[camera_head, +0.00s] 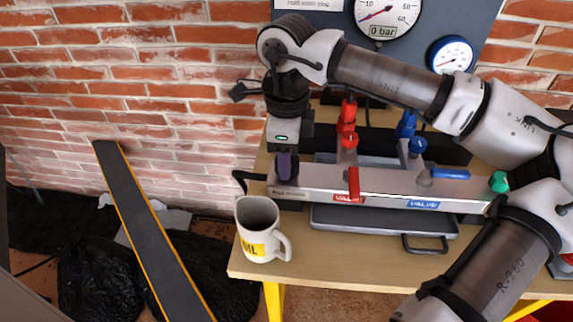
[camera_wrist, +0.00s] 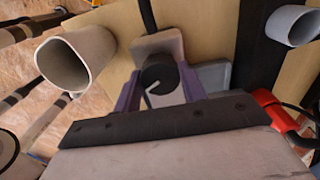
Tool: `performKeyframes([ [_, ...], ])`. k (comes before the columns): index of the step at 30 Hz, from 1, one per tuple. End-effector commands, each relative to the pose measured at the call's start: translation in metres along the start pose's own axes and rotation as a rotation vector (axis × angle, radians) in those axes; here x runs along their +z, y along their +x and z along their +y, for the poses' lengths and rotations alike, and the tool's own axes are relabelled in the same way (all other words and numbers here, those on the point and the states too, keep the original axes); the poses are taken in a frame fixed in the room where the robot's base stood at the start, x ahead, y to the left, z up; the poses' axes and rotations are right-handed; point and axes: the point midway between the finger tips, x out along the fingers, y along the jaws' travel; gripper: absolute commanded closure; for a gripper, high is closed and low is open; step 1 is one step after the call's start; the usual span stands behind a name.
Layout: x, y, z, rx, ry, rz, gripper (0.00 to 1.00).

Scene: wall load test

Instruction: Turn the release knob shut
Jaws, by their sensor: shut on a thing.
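The release knob (camera_wrist: 157,73) is a round black knob with a white pointer line, on a pale plate in the middle of the wrist view. My gripper (camera_wrist: 160,86) has purple fingers on the knob's left and right sides and is shut on it. The white line runs slantwise toward the lower left. In the head view my gripper (camera_head: 287,167) points down at the left end of the grey valve manifold (camera_head: 320,183), and there it hides the knob.
A white mug (camera_head: 254,242) with a yellow label stands close in front of my gripper. The large gauge (camera_head: 387,14) shows 0 bar.

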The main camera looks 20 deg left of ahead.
Motion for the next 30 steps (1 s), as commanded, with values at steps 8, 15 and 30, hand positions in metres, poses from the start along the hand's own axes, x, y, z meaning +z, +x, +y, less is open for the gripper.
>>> performKeyframes([
  [8,-0.0006,0.0021,-0.0006,-0.002,0.236,-0.003,0.82],
  [15,-0.0003,0.0009,-0.0007,-0.001,0.378,-0.006,0.82],
  [30,-0.0005,-0.0006,-0.0005,0.001,0.47,-0.007,0.82],
])
